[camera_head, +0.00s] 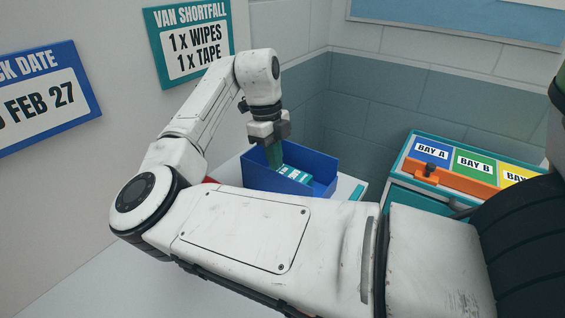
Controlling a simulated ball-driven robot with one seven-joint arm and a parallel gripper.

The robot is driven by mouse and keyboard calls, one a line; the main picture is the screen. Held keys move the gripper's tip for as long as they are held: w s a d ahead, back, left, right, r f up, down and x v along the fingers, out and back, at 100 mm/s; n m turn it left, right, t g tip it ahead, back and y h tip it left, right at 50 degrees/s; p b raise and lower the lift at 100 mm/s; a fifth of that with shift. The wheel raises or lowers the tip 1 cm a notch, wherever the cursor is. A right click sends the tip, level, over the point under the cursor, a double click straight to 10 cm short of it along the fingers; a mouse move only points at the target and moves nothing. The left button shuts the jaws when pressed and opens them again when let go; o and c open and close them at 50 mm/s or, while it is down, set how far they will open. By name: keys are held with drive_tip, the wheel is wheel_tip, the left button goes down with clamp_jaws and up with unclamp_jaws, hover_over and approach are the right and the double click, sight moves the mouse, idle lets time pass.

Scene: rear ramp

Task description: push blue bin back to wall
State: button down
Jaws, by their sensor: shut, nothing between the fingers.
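The blue bin (319,165) is an open-topped box on a white surface beyond my arm. Teal and white packs (293,174) lie inside it. My gripper (275,143) points down at the bin's left part, with its fingers shut and nothing between them. The fingertips are close to the bin's left side; I cannot tell whether they touch it. My forearm hides the bin's lower front. The tiled wall (345,105) stands behind the bin.
A teal cabinet (402,170) with bay labels and an orange holder (436,178) stands to the right. A teal sign (188,40) and a blue date sign (40,100) hang on the left wall. A white surface (95,285) shows clear at lower left.

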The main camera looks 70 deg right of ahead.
sight(285, 176)
drive_tip(key=shift+s+a+f+p, duration=0.2)
drive_tip(key=shift+s+p, duration=0.05)
drive_tip(key=shift+s, duration=0.35)
drive_tip(key=shift+s+a+f+p, duration=0.15)
drive_tip(key=shift+s+p, duration=0.05)
drive_tip(key=shift+s, duration=0.35)
drive_tip(key=shift+f, duration=0.55)
